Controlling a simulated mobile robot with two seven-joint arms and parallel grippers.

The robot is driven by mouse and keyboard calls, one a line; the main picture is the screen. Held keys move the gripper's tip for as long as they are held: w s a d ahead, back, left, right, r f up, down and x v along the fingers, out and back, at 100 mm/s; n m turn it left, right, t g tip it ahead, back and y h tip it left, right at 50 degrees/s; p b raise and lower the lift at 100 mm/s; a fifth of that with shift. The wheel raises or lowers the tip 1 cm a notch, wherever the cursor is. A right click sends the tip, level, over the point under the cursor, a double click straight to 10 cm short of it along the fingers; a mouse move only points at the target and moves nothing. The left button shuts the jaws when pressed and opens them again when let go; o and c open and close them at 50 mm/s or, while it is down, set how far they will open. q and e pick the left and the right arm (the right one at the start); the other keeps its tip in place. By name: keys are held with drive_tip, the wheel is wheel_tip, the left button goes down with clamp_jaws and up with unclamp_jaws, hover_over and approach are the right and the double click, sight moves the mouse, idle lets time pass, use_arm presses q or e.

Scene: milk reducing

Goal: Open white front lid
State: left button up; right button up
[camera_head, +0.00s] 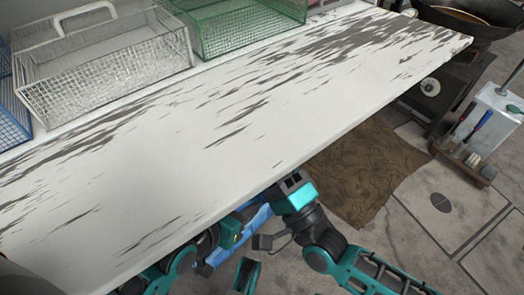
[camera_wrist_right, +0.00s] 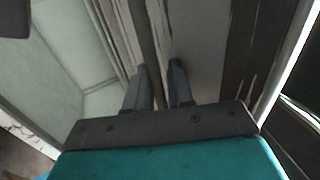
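The white, paint-worn top (camera_head: 190,165) runs across the head view. Its front face is hidden there, so I cannot see the front lid or tell its state in that view. My right gripper (camera_head: 290,183) is just beyond the front edge of the top, near the middle. In the right wrist view, my right gripper (camera_wrist_right: 159,68) has its two dark fingers apart, with a worn white panel (camera_wrist_right: 205,45) and a dark gap beyond them. Contact is unclear. My left gripper is by the front edge, left of the right one; its fingers are hidden.
A white wire basket (camera_head: 105,85), a green basket (camera_head: 240,28) and a blue basket (camera_head: 10,125) stand at the back of the top. A brown mat (camera_head: 355,175) lies on the tiled floor. A white tool holder (camera_head: 490,115) and a dark pan (camera_head: 465,18) are at right.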

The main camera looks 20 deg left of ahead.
drive_tip(key=shift+o, duration=0.8)
drive_tip(key=shift+r, duration=0.2)
drive_tip(key=v, duration=1.3)
drive_tip(key=shift+f+p, duration=0.2)
drive_tip(key=shift+p, duration=0.15)
